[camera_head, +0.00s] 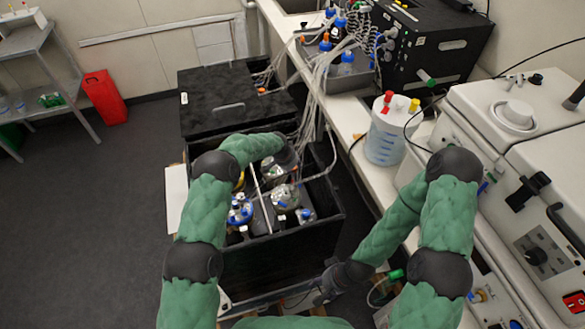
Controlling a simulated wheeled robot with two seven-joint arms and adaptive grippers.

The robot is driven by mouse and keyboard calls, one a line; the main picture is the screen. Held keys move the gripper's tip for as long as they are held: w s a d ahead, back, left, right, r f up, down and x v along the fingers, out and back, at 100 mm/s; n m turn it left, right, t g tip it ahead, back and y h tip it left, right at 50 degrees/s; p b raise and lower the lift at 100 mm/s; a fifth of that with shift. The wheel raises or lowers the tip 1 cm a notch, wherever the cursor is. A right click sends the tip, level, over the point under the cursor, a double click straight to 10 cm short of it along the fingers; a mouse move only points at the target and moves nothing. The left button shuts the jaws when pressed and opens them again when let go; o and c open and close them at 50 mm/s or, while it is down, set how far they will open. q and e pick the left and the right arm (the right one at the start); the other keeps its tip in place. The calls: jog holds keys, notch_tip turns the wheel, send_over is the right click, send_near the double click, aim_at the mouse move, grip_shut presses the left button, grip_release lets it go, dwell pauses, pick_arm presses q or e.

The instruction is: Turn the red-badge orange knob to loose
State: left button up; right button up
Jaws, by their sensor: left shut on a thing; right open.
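My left gripper (286,158) reaches over the open black shaker box (325,203) and points down among the bottles at its back. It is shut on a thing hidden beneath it. I cannot make out an orange knob with a red badge there. Glass bottles with blue parts (240,212) and a clear flask (285,196) stand in the box, with tubes and white bars. A small orange part (262,90) shows at the edge of the closed black box behind. My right gripper (326,288) is open, low by the front right of the open box, apart from the bottles.
A bundle of clear tubes (312,105) runs from the bench down to the boxes. A white-lidded carboy (387,135) stands on the bench (345,118). A black instrument (435,45) and white machines (515,115) line the right.

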pick_arm(q)
jog(key=shift+w+d+r+n+t+b, duration=0.1)
jog(key=shift+w+r+n+t+b, duration=0.3)
jog(key=shift+n, duration=0.4)
jog(key=shift+s+f+n+y+b, duration=0.15)
jog(key=shift+n+y+b, duration=0.35)
jog(key=shift+n+b, duration=0.3)
jog(key=n+b, duration=0.2)
jog(key=b, duration=0.1)
jog(key=shift+n+t+y, duration=0.3)
jog(key=shift+y, duration=0.1)
jog(key=shift+r+n+b, duration=0.2)
jog(key=shift+n+b, duration=0.2)
jog(key=shift+b, duration=0.1)
jog(key=o, duration=0.9)
jog(key=shift+o, duration=0.8)
jog(key=shift+f, duration=0.2)
jog(key=shift+s+f, duration=0.1)
